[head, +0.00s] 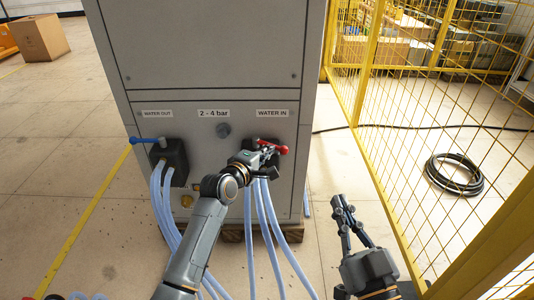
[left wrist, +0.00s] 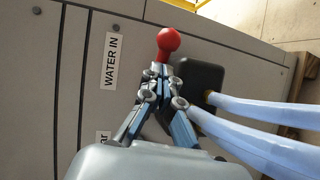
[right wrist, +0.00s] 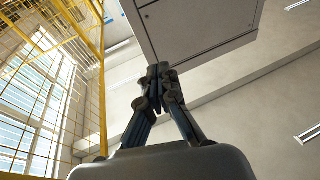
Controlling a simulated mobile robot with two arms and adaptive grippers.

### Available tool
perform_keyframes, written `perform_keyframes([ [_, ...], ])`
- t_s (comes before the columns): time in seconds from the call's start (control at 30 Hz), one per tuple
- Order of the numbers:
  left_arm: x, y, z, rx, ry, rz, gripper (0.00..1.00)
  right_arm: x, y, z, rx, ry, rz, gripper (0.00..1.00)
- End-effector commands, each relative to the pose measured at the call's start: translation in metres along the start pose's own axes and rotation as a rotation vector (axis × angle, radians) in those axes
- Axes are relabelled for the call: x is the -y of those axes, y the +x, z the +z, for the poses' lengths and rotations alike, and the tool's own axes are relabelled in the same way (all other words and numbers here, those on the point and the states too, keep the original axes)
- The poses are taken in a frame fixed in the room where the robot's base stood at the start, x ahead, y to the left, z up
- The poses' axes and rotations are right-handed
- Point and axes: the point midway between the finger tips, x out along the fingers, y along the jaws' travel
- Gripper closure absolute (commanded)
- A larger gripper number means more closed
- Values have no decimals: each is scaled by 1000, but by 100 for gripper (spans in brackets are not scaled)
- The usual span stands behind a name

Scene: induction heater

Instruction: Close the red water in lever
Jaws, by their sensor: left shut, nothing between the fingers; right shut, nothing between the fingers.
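The red water in lever (head: 283,149) is on the cabinet under the WATER IN label, partly hidden by my left gripper. Its red ball end sticks out to the right in the head view. The ball (left wrist: 168,40) also shows in the left wrist view, just beyond the fingertips. My left gripper (head: 268,154) is shut and empty at the lever; I cannot tell whether it touches it. The dark valve block (left wrist: 196,80) sits beside the fingers. My right gripper (head: 341,204) is shut and empty, away from the cabinet to its right.
The grey cabinet (head: 215,60) carries a blue water out lever (head: 146,141) at left. Pale blue hoses (head: 267,220) hang from both valve blocks to the floor. A yellow mesh fence (head: 430,110) stands at right, with a coiled black hose (head: 455,175) behind it.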

Motion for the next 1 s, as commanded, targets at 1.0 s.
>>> perform_keyframes([
  [1.0, -3, 5, 4, 2, -1, 1, 100, -7, -10, 45, 268, -6, 15, 100],
])
